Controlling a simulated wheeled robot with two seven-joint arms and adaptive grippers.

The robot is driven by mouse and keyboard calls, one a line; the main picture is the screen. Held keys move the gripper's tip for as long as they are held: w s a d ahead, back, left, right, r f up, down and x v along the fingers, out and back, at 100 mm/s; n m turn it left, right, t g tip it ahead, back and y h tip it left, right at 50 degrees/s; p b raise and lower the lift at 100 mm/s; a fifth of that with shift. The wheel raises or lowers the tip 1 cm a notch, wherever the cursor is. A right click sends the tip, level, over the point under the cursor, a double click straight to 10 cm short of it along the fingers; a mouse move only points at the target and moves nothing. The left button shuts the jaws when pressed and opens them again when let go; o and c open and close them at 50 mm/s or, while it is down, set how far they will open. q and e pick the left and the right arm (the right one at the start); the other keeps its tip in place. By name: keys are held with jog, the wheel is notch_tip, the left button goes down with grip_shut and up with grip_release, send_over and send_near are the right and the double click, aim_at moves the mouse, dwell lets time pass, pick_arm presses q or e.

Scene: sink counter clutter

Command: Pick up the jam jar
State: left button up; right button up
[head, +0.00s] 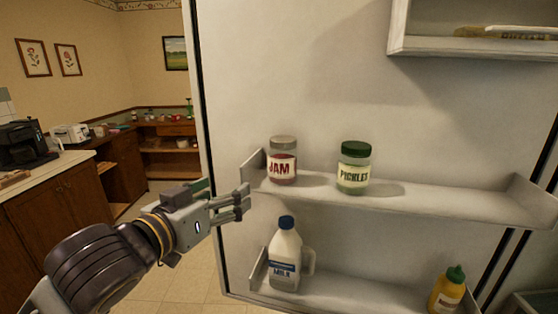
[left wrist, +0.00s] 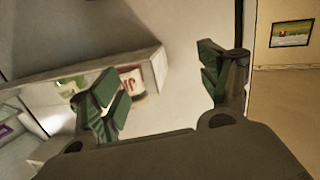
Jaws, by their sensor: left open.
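The jam jar (head: 283,162) stands upright on the upper door shelf (head: 430,200), near its left end. It has a grey lid and a white label with red letters. My left gripper (head: 246,201) is open and empty, just left of and a little below the jar, beside the shelf's left end. In the left wrist view the jar's label (left wrist: 132,78) shows in part beyond the left finger, behind the shelf's end wall (left wrist: 158,66). The left gripper's two green-padded fingers (left wrist: 165,92) stand wide apart there with nothing between them. My right gripper is in neither view.
A pickle jar (head: 354,168) with a green lid stands right of the jam jar, with a gap between. A milk jug (head: 286,256) and a yellow mustard bottle (head: 446,290) stand on the lower shelf (head: 350,292). The upper shelf is clear right of the pickles.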

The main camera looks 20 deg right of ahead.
aim_at(277, 143)
pick_arm(q)
jog(key=shift+s+d+r+m+g+h, duration=0.5)
jog(key=shift+s+d+r+m+h, duration=1.25)
jog(key=shift+r, duration=2.5)
jog(key=shift+n+y, duration=0.35)
jog(key=shift+n, duration=0.2)
jog(key=x, duration=0.4)
jog(key=p+x, duration=0.1)
jog(key=x, duration=0.1)
jog(key=shift+s+d+r, duration=0.1)
jog(key=shift+s+d, duration=0.1)
jog(key=shift+d, duration=0.25)
jog(key=shift+w+d, duration=0.45)
jog(key=shift+d, duration=0.05)
jog(key=shift+w+d, duration=0.15)
jog(key=shift+d, duration=0.05)
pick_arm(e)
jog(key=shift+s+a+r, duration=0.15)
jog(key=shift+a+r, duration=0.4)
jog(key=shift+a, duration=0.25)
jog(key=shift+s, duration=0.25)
